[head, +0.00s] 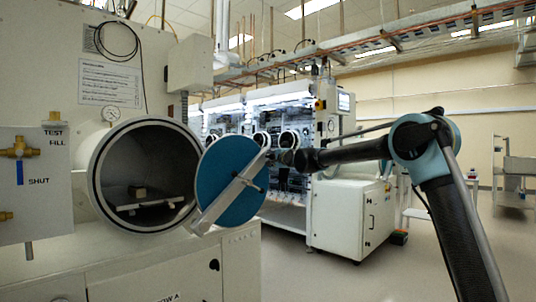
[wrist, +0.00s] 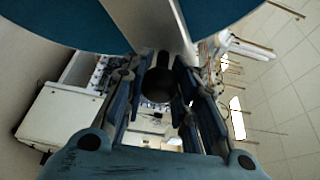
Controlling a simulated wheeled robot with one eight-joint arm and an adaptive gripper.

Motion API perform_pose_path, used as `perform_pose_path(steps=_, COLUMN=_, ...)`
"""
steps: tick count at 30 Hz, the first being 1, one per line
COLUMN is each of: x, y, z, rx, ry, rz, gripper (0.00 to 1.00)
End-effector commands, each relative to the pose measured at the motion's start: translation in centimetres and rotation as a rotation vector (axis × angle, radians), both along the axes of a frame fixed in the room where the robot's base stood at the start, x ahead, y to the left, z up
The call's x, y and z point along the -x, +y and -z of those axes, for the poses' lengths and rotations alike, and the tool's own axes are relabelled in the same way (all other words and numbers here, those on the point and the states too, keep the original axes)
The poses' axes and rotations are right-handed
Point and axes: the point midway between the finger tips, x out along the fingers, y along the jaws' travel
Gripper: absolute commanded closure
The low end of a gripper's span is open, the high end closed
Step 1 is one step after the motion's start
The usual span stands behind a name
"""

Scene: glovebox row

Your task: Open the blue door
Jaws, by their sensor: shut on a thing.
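The round blue door (head: 220,168) stands swung out from the mouth of a round metal chamber (head: 103,180), whose inside is open to view. A pale metal bar (head: 213,214) crosses the door's face. My gripper (head: 274,157) is at the door's upper right edge, by the bar's upper end. In the wrist view the blue door (wrist: 55,22) fills the top, and a dark round-ended handle (wrist: 158,82) sits between the fingers of my gripper (wrist: 160,95). The fingers are shut on this handle. The exact contact is dark and hard to see.
A shelf (head: 150,205) with a small block (head: 139,192) lies inside the chamber. A valve panel (head: 30,185) is at the left. White glovebox cabinets (head: 345,205) stand behind the door and arm. The floor (head: 300,275) at front right is clear.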

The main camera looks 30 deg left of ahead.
Motion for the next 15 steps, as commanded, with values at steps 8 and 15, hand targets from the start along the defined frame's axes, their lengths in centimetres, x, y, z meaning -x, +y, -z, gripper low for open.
perform_pose_path(steps=8, x=-1.7, y=-0.8, z=2.0, rx=-0.021, ry=0.05, rz=0.009, gripper=1.0)
perform_pose_path(steps=15, x=-2.5, y=-1.0, z=3.4, rx=-0.034, ry=0.086, rz=0.008, gripper=1.0)
